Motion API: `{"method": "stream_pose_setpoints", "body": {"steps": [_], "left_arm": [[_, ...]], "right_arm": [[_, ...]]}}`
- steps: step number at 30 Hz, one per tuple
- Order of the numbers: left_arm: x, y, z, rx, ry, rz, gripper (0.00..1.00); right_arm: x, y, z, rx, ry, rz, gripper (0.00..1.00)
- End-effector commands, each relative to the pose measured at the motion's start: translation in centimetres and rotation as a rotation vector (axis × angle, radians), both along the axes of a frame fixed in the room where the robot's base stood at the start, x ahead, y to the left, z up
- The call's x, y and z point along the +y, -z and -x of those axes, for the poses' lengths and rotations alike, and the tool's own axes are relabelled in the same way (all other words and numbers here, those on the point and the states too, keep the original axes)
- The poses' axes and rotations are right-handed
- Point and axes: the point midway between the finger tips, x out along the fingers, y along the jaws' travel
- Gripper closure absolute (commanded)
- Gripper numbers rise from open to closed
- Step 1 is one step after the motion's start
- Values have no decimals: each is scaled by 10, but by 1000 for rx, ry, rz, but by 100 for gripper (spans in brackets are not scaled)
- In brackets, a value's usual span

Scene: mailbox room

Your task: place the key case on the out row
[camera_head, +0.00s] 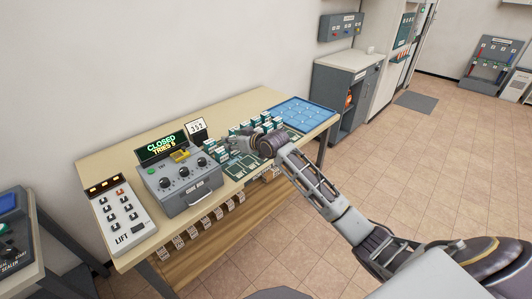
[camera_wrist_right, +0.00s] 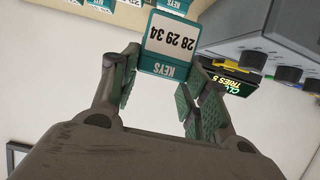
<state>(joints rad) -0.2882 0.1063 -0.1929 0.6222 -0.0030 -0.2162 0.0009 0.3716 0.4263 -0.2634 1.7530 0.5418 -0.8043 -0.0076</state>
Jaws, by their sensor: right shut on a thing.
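My right gripper (camera_head: 232,145) is over the table, just right of the code box. In the right wrist view, its two fingers (camera_wrist_right: 160,80) are shut on a green-and-white key case (camera_wrist_right: 172,42) with a label reading "KEYS" and "28 29 34", which appears upside down. In the head view the held case is too small to tell apart. Several similar key cases (camera_head: 262,122) stand beyond the gripper. Dark green marked places (camera_head: 236,171) lie along the table's front; I cannot read which row is the out row. My left gripper is not in view.
The code box (camera_head: 186,184), with a display reading "CLOSED TRIES 5" (camera_head: 161,146), stands left of my gripper. A lift panel (camera_head: 124,214) is at the table's left end. A blue sectioned tray (camera_head: 301,112) is at the far right end. A small white sign (camera_head: 197,128) stands behind.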

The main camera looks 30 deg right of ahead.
Motion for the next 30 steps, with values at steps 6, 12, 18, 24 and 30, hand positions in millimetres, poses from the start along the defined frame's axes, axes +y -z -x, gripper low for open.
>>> {"method": "stream_pose_setpoints", "body": {"steps": [6,12,18,24,30], "left_arm": [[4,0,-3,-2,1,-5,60],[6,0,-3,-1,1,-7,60],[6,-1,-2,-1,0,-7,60],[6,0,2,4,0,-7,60],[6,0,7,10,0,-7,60]], "right_arm": [[0,0,0,0,0,0,80],[0,15,0,2,0,0,80],[0,43,0,3,0,0,80],[0,60,0,0,0,-1,80],[0,62,0,-1,0,0,80]]}}
